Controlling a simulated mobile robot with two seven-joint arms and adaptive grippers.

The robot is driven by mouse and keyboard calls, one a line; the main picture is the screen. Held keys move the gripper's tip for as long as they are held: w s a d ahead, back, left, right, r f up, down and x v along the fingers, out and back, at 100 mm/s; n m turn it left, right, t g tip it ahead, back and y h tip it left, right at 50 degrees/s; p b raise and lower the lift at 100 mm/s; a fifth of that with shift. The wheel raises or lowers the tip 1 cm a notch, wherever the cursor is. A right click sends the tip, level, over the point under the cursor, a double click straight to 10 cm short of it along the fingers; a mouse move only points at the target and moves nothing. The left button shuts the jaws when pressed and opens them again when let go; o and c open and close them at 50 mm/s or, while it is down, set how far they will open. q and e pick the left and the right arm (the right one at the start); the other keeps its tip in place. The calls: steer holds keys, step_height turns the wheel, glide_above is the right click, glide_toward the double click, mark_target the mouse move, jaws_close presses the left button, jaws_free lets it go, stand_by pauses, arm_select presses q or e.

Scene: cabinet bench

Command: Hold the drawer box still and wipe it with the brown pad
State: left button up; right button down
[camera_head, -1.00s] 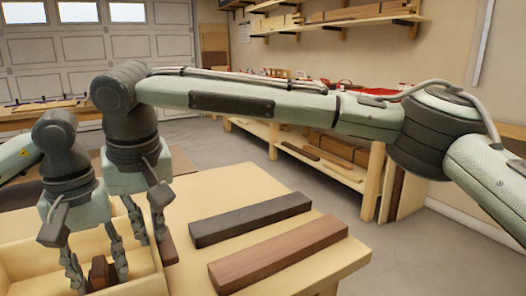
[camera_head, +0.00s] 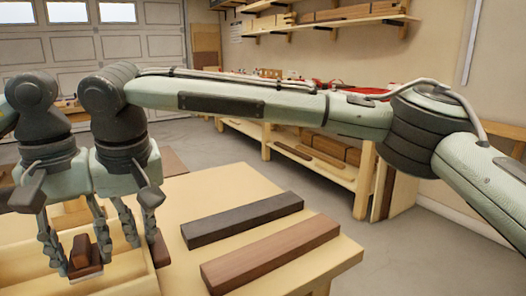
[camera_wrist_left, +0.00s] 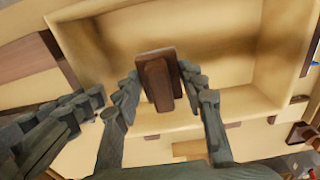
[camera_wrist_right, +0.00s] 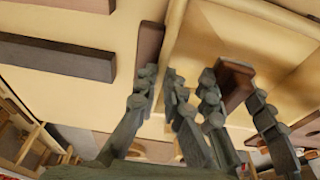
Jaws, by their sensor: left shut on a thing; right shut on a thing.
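The brown pad (camera_head: 84,254) is a dark block with a raised grip, inside the open pale drawer box (camera_head: 138,284). My left gripper (camera_head: 79,247) is shut on the pad's grip and holds it low over the box floor. The pad (camera_wrist_left: 158,82) also shows between its fingertips in the left wrist view. The box interior (camera_wrist_left: 215,45) has darker smudged patches there. My right gripper (camera_head: 140,238) is shut on the right wall of the box, with one finger on each side in the right wrist view (camera_wrist_right: 162,80). The gripped stretch of wall is partly hidden by the fingers.
The box lies on a pale bench top (camera_head: 222,184). A dark bar (camera_head: 243,219) and a brown bar (camera_head: 282,252) lie to its right. A small brown block (camera_wrist_right: 150,42) lies beside the right wall, close to my right fingers. My right arm spans the head view.

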arm_select(q)
steer(key=shift+r, duration=3.05)
arm_select(e)
steer(key=c, duration=1.6)
jaws_free()
steer(key=shift+o, duration=0.2)
